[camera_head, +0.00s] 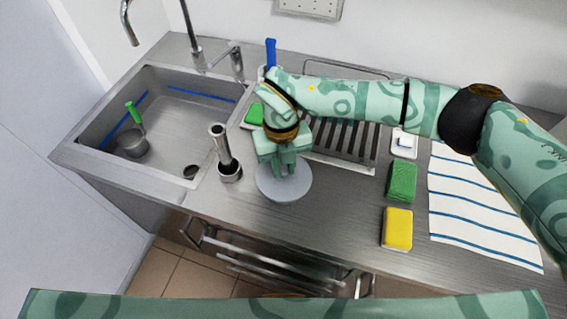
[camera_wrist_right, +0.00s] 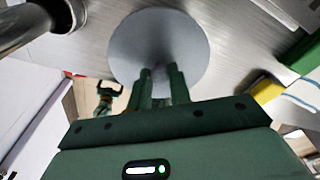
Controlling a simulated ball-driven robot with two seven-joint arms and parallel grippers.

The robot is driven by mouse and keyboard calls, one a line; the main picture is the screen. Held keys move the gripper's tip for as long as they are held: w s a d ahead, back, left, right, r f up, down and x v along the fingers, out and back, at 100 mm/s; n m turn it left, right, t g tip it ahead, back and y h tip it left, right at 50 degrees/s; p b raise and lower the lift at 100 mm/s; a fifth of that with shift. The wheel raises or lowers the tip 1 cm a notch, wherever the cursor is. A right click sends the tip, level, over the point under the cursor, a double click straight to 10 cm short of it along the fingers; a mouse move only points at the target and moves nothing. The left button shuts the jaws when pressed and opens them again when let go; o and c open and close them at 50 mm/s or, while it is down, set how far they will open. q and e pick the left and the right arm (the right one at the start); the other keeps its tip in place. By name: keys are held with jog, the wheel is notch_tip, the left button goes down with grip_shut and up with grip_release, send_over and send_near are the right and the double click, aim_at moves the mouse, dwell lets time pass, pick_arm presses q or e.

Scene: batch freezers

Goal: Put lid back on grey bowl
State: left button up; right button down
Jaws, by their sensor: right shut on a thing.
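My right gripper (camera_head: 284,169) is shut over the middle of a round, flat grey lid (camera_head: 296,189) near the front edge of the steel counter. In the right wrist view, the closed fingertips (camera_wrist_right: 160,73) meet the pale grey disc (camera_wrist_right: 158,35). The small part they hold is hidden by the fingers. I cannot make out the grey bowl separately; the lid covers whatever is under it, and I cannot tell the gap below. A small green and dark shape (camera_wrist_right: 106,92) in the right wrist view looks like my left gripper; its jaws are unclear.
An upright metal tube (camera_head: 222,145) stands just left of the lid. Further left is a sink (camera_head: 165,85) with a green-handled pot (camera_head: 132,144). A slotted drain rack (camera_head: 340,140) is behind. Green (camera_head: 402,182) and yellow (camera_head: 397,229) sponges and a striped cloth (camera_head: 470,200) lie right.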

jog(key=c, duration=0.7)
grip_release()
jog(key=shift+r+p, duration=2.45)
jog(key=shift+r, duration=1.1)
grip_shut()
